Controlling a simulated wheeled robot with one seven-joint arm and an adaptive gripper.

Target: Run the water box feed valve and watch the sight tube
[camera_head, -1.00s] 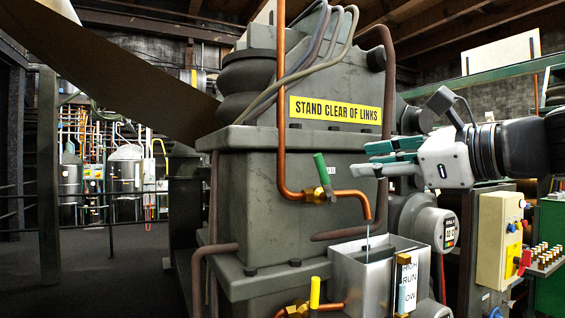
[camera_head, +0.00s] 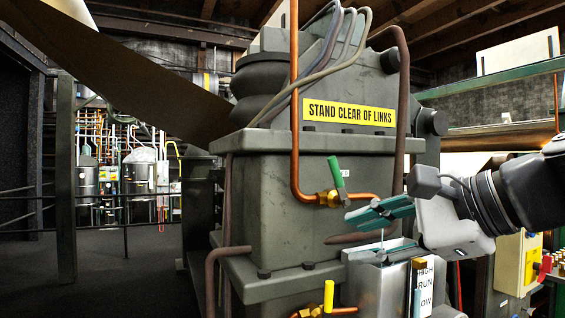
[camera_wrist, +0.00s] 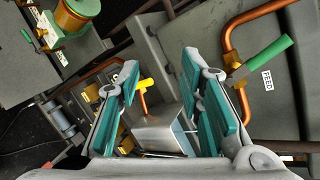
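The feed valve has a green lever (camera_head: 336,172), tilted up from a brass body (camera_head: 328,198) on a copper pipe. In the wrist view the lever (camera_wrist: 268,54) is beside a "FEED" label, right of the fingers. My gripper (camera_head: 374,213) is open and empty, just right of the valve and apart from the lever. The water box (camera_head: 372,285) is a grey metal box below it. A thin pale line drops from the pipe end towards the box. The sight tube (camera_head: 417,292) stands on its front beside a HIGH/RUN/LOW plate (camera_head: 427,284). I cannot read its level.
A yellow-handled valve (camera_head: 328,296) sits on a lower pipe left of the box. The large grey machine housing (camera_head: 270,195) with its "STAND CLEAR OF LINKS" sign (camera_head: 350,113) is close behind. A yellow control box (camera_head: 515,262) is at right.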

